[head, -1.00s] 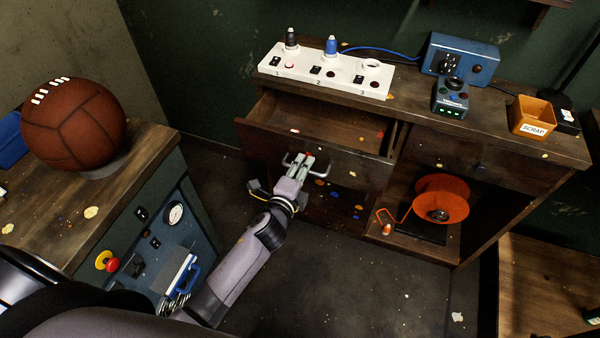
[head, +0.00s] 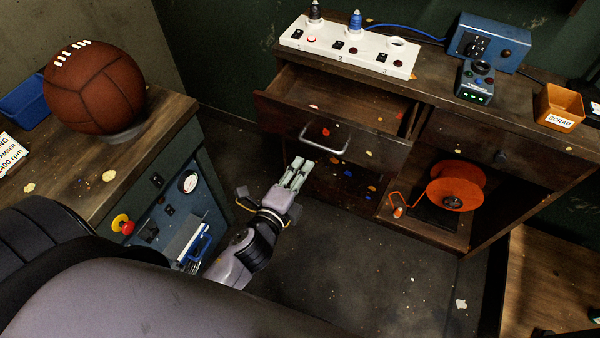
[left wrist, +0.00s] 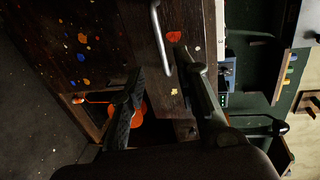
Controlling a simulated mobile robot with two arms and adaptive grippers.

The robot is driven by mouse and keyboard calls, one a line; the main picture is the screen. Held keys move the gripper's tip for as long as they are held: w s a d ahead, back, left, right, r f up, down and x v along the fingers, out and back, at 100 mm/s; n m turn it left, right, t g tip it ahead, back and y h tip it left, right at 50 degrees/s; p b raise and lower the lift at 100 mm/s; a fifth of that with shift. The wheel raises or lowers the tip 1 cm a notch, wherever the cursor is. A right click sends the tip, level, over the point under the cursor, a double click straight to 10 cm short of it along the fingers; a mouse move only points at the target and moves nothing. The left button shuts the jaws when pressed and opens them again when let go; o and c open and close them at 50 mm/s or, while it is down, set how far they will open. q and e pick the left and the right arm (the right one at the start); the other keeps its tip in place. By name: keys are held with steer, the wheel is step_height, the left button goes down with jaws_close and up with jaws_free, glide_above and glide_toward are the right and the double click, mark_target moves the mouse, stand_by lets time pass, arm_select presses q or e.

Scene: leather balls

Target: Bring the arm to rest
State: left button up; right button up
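My left gripper (head: 303,163) is in front of the dark wooden workbench, just below and to the left of the drawer handle (head: 326,140). It is apart from the handle and holds nothing. In the left wrist view the two fingers of the gripper (left wrist: 160,62) stand apart with an empty gap, and the metal handle (left wrist: 160,40) shows beyond them. The drawer (head: 345,97) is pulled open, and no object shows in the visible part of its inside. My right gripper is not in view.
A brown leather ball (head: 95,90) rests on a ring stand on the left cabinet. A white switch panel (head: 350,48), a blue box (head: 488,42) and an orange scrap bin (head: 558,106) stand on the workbench. An orange reel (head: 455,188) sits below. The floor (head: 370,280) is clear.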

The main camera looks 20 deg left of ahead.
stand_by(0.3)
arm_select(q)
steer(key=s+a+f+n+g, duration=0.1)
steer(key=s+f+n+g, duration=0.25)
steer(key=f, duration=0.65)
steer(key=s+f+n+g+p, duration=0.15)
steer(key=s+f, duration=0.35)
steer(key=f, duration=0.5)
steer(key=s+a+f+n+g+b, duration=0.1)
steer(key=s+f+n+g, duration=0.25)
steer(key=f, duration=0.65)
steer(key=s+a+f+n+g, duration=0.1)
steer(key=s+f, duration=0.3)
steer(key=s, duration=0.4)
steer(key=s+a+f+n+g, duration=0.1)
steer(key=s+f+n+g, duration=0.2)
steer(key=s, duration=0.6)
steer(key=s+a+f+n+g+p, duration=0.1)
steer(key=s+a+f+n+g, duration=0.1)
steer(key=s+f, duration=0.5)
steer(key=shift+s+n+y, duration=0.3)
steer(key=shift+s+n, duration=0.35)
steer(key=shift+n, duration=0.1)
